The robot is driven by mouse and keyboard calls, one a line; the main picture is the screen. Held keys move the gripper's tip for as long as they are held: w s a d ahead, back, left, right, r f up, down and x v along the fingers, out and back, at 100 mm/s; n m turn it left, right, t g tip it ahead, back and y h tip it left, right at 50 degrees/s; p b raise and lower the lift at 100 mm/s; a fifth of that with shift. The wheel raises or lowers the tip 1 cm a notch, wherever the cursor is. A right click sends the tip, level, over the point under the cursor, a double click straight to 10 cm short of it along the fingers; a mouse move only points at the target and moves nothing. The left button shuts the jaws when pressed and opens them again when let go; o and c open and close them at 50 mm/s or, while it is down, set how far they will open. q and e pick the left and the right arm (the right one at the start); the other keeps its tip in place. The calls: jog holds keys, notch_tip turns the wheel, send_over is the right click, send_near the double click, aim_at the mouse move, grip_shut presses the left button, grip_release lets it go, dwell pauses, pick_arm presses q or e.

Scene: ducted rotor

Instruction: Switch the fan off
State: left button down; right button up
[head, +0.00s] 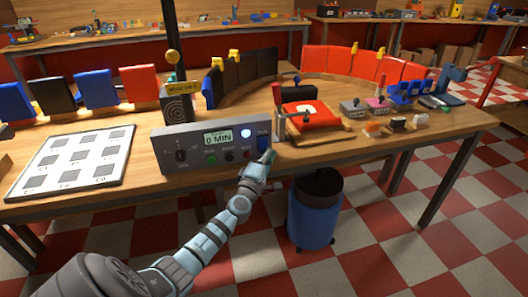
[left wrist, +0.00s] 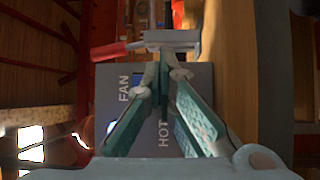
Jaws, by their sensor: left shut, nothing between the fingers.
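The grey control box (head: 213,148) stands at the table's front edge, with a display reading 0 MIN, a dial and small buttons. A pale lamp (head: 246,133) glows on it. The blue fan switch (head: 263,139) is at its right end; its on or off position is too small to tell. My left gripper (head: 269,155) is shut and empty, just in front of the switch and slightly low; I cannot tell whether it touches. In the left wrist view my fingertips (left wrist: 165,58) meet over the panel beside the FAN label (left wrist: 124,88), hiding part of it. My right gripper is not in view.
A red-handled clamp (head: 279,112) and a red pad on a wooden board (head: 308,116) stand right of the box. A white marked sheet (head: 73,162) lies left. A blue bin (head: 314,215) stands on the floor below. Coloured panels curve along the back.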

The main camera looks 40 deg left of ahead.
pick_arm(q)
jog(key=shift+w+a+f, duration=0.1)
jog(key=shift+w+a, duration=0.05)
jog(key=shift+a, duration=0.05)
jog(key=shift+d, duration=0.1)
dwell(0.4)
jog(key=shift+s+d+r+p, duration=0.4)
jog(key=shift+s+d+p, duration=0.1)
jog(key=shift+d+p, duration=0.15)
jog(key=s+d+r+p, duration=0.1)
jog(key=p, duration=0.1)
jog(key=s+d+r+p, duration=0.1)
jog(key=d+p, duration=0.1)
jog(key=shift+s+d+p, duration=0.25)
jog(key=shift+d+p, duration=0.05)
dwell(0.4)
